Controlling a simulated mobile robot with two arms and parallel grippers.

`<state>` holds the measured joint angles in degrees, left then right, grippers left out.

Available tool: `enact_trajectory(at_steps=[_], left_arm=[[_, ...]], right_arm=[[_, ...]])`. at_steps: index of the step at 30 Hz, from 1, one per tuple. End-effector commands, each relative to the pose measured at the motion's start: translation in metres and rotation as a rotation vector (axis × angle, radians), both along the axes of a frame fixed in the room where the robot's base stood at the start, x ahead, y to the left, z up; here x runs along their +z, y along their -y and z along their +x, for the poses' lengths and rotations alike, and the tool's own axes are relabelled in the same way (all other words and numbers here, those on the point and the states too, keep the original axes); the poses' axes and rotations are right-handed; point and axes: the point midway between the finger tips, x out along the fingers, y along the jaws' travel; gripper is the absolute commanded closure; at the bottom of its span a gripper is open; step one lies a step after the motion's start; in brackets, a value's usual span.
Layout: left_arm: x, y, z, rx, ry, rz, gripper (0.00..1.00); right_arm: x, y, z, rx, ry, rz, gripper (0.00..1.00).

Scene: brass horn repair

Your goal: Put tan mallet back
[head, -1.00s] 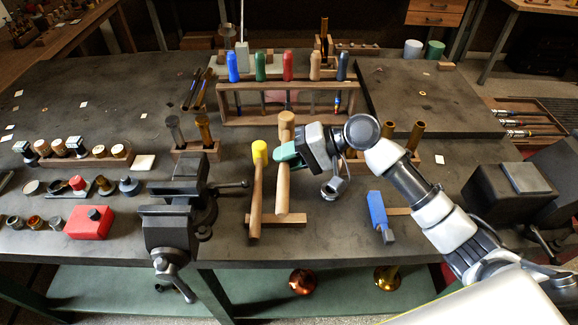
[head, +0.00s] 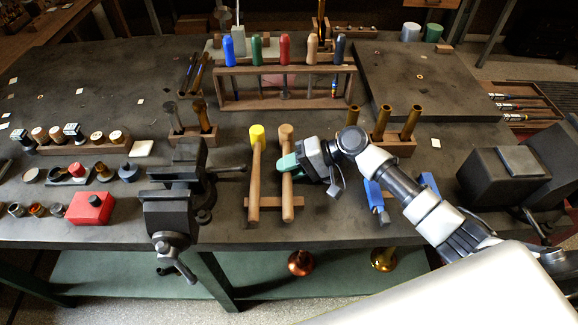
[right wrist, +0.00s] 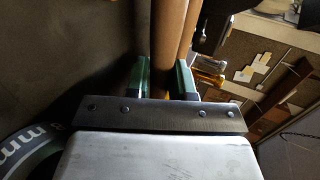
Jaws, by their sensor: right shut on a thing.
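The tan mallet (head: 286,187) has a pale wooden head and a long handle. It stands beside the yellow-headed mallet (head: 255,178), handle end down, at the right part of a small wooden holder (head: 270,202). I cannot tell whether the handle is fully seated in it. My right gripper (head: 288,163), with green fingertips, is shut on the tan mallet's handle just below the head. In the right wrist view, the handle (right wrist: 162,40) runs between the green fingers (right wrist: 163,78), with another handle close beside it. My left gripper is not in view.
A black vise (head: 180,190) stands left of the holder. Behind is a wooden rack (head: 226,93) of colour-handled tools. To the right are a block with brass tubes (head: 400,145) and a blue-handled tool (head: 376,200). A red box (head: 90,208) lies at left.

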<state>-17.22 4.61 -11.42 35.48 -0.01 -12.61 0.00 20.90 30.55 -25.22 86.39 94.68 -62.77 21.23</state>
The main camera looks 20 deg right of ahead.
Motion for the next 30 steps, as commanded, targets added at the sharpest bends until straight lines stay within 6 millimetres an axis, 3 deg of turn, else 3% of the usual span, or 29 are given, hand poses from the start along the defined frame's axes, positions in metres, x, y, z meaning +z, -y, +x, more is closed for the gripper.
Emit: enact_trajectory(at_steps=[2, 3, 4, 16, 30], left_arm=[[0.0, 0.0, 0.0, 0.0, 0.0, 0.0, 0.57], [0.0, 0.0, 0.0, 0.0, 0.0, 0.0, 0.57], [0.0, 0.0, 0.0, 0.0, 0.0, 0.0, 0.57], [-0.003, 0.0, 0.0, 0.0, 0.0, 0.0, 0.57], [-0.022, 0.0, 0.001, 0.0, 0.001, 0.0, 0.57]], right_arm=[[0.0, 0.0, 0.0, 0.0, -0.001, 0.0, 1.0], [-0.001, 0.0, -0.001, 0.001, -0.004, -0.001, 0.7], [-0.001, 0.0, -0.001, 0.001, -0.004, -0.001, 0.66], [0.002, 0.008, -0.002, -0.001, -0.002, -0.003, 0.66], [0.04, 0.089, -0.021, -0.001, -0.003, -0.003, 0.66]])
